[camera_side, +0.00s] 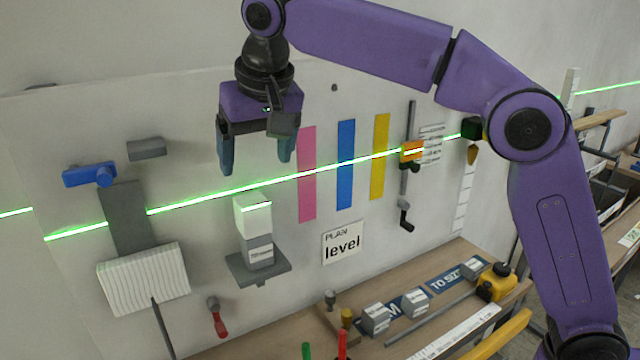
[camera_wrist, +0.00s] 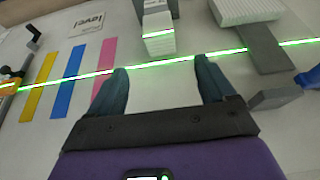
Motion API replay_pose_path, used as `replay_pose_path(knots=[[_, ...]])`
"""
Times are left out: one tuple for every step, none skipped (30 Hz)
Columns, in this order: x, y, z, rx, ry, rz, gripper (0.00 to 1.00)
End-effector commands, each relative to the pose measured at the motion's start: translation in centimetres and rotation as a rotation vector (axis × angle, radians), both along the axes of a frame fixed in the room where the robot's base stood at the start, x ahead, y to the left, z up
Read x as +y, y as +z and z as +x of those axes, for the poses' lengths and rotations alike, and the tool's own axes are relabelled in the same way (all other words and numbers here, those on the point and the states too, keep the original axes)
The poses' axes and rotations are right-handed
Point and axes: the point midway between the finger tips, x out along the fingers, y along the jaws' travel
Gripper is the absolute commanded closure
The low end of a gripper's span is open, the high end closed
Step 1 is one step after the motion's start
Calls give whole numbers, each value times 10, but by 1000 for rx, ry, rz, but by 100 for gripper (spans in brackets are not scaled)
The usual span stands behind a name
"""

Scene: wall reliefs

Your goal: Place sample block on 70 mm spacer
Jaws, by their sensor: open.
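A pale block (camera_side: 253,214), which looks like the sample block, stands on a grey labelled spacer (camera_side: 260,250); the label is too small to read surely. The spacer rests on a small grey wall shelf (camera_side: 258,274). A green laser line crosses the block's upper part. My gripper (camera_side: 256,160) is open and empty above the block, its fingers pointing down, apart from it. In the wrist view the block (camera_wrist: 158,42) lies beyond and between the open fingertips (camera_wrist: 162,66).
Several grey labelled blocks (camera_side: 415,303) lie on the wooden bench (camera_side: 260,342). A white ribbed block (camera_side: 144,280) hangs at left below a blue fixture (camera_side: 90,174). Coloured strips (camera_side: 346,165) and a "level" sign (camera_side: 342,242) are on the wall at right.

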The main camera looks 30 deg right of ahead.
Motion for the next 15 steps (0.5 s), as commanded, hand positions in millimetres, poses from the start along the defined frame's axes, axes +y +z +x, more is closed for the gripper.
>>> replay_pose_path(knots=[[0,1,0,0,1,0,17],[0,1,0,0,1,0,17],[0,1,0,0,1,0,17],[0,0,0,0,1,0,17],[0,0,0,0,1,0,17],[0,0,-1,0,2,-1,17],[0,0,-1,2,6,-1,17],[-1,-1,-1,3,11,-2,17],[-2,-2,-3,6,23,-5,17],[-3,-4,-4,10,36,-8,17],[-5,-6,-6,16,51,-12,17],[-7,-9,-9,24,75,-17,17],[-10,-12,-12,30,98,-23,17],[-12,-15,-15,38,122,-29,17],[-16,-19,-21,47,156,-36,17]])
